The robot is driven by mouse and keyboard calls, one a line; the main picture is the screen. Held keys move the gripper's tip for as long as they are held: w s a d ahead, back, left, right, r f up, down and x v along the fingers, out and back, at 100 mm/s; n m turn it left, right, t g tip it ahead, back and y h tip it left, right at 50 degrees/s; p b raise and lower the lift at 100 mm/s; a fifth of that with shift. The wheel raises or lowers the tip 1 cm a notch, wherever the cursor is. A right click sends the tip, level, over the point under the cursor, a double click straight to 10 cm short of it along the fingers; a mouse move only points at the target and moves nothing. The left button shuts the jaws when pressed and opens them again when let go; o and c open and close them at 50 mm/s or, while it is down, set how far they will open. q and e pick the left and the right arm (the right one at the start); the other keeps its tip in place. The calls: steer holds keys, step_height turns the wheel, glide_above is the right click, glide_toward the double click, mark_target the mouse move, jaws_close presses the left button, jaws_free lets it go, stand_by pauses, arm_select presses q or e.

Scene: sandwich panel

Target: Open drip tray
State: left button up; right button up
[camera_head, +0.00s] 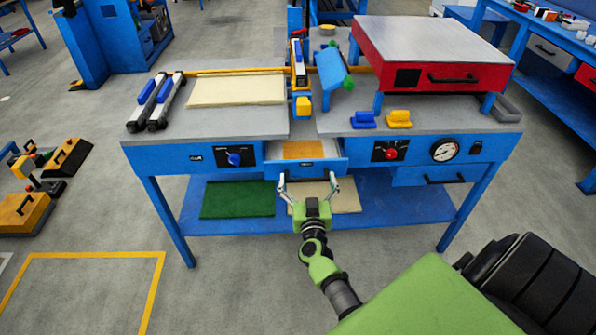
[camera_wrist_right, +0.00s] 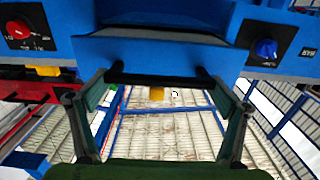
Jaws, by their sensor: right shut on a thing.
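The drip tray (camera_head: 330,164) is a blue drawer in the middle of the workbench front, standing partly out. A brown-yellow surface (camera_head: 303,149) shows inside or just above it. In the right wrist view, which looks upside down, the tray front (camera_wrist_right: 150,55) fills the top middle, with a black bar handle (camera_wrist_right: 158,80) on it. My right gripper (camera_head: 309,178) reaches up to the tray front from below and is shut on the handle, its fingers near the two ends of the bar. My left gripper is not in view.
A blue knob (camera_head: 235,159) is left of the tray, a red knob (camera_head: 391,154) and a gauge (camera_head: 444,150) right. A red-fronted box (camera_head: 440,76) stands on the bench. A green mat (camera_head: 237,199) lies on the lower shelf (camera_head: 400,205). The floor in front is clear.

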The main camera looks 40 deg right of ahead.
steer(key=p+v, duration=0.3)
steer(key=v, duration=0.7)
steer(key=shift+s+a+f, duration=0.2)
steer(key=shift+s, duration=0.1)
steer(key=o, duration=1.4)
steer(key=shift+c, duration=0.2)
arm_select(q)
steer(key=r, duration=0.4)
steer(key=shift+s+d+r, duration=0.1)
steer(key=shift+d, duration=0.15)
arm_select(e)
steer(key=shift+w+d+r, duration=0.1)
